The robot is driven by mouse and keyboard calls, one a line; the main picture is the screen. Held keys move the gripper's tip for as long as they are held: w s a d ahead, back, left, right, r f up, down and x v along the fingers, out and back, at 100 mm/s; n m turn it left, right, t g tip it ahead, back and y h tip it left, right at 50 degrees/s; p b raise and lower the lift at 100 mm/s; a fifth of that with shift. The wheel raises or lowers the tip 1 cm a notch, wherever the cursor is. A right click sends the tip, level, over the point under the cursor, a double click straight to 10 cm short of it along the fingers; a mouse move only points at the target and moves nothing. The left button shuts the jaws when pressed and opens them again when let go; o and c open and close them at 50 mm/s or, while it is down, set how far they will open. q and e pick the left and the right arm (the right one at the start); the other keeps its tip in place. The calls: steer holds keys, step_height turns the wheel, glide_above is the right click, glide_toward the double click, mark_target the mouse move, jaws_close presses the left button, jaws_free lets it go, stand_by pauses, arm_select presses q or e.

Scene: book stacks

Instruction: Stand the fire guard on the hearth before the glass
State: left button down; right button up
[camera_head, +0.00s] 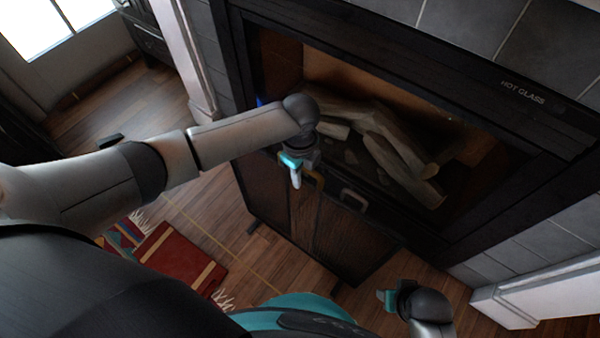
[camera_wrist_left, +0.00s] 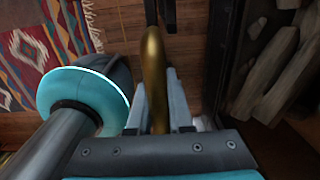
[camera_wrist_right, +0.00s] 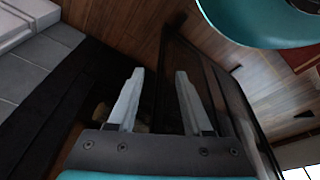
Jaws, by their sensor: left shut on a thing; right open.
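The fire guard (camera_head: 345,240) is a dark mesh screen with folded panels and handles on top. It stands upright in front of the fireplace glass (camera_head: 400,125), which has logs behind it. My left gripper (camera_head: 297,176) is shut on the guard's brass handle (camera_wrist_left: 154,75), which runs between its fingers in the left wrist view. The other handle (camera_head: 354,199) is free. I cannot tell whether the guard's feet touch the floor. My right gripper (camera_head: 388,299) is open and empty, low beside the guard's right end; its spread fingers show in the right wrist view (camera_wrist_right: 158,80).
A dark fireplace surround (camera_head: 470,235) marked "HOT GLASS" borders the glass. A white plinth (camera_head: 520,295) stands at the lower right. A patterned rug (camera_head: 180,260) lies on the wooden floor at the left. Bare floor (camera_head: 215,215) lies between rug and guard.

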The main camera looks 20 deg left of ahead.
arm_select(q)
steer(key=shift+w+r, duration=0.15)
steer(key=c, duration=1.2)
jaws_free()
steer(key=shift+f, duration=0.2)
steer(key=shift+c, duration=0.2)
steer(key=o, duration=0.4)
